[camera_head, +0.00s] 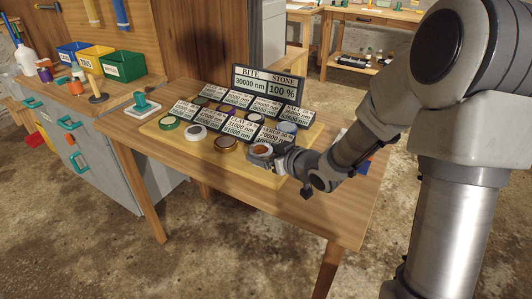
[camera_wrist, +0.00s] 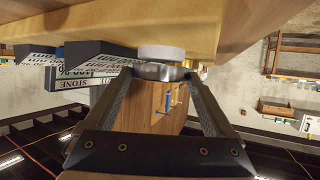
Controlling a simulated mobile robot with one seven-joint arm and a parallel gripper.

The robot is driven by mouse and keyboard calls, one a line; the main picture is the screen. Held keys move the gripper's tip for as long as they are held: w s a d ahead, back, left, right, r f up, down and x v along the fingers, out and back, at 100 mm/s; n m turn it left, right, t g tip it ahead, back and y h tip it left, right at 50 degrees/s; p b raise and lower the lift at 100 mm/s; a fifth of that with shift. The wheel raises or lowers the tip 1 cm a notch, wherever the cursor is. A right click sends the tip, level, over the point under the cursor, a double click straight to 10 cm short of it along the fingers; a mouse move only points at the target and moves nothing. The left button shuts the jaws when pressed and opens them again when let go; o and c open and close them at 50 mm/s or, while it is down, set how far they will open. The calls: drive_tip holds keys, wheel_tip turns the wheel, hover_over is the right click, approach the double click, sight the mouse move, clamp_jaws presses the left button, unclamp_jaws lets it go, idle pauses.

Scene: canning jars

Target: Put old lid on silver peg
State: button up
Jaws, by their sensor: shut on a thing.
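My gripper (camera_head: 277,156) reaches in from the right to the front right edge of the yellow board. It is shut on a round lid (camera_head: 261,149) with a grey rim and a rusty brown middle; I take this to be the old lid. The wrist view shows the lid's grey edge (camera_wrist: 158,71) between the two fingertips, with a white disc (camera_wrist: 162,52) close by it. Whether the lid touches the board is unclear. I cannot make out a silver peg in either view.
The yellow board (camera_head: 150,127) on the wooden table (camera_head: 318,214) holds green (camera_head: 168,123), white (camera_head: 195,132) and brown (camera_head: 226,144) lids. Number cards and a dark sign (camera_head: 269,84) stand behind. A green-knobbed block (camera_head: 141,103) is left. A brown post (camera_head: 96,88) stands on the side bench.

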drive_tip(key=shift+f+b, duration=0.6)
drive_tip(key=shift+f, duration=0.15)
drive_tip(key=o, duration=1)
drive_tip(key=shift+r, duration=0.1)
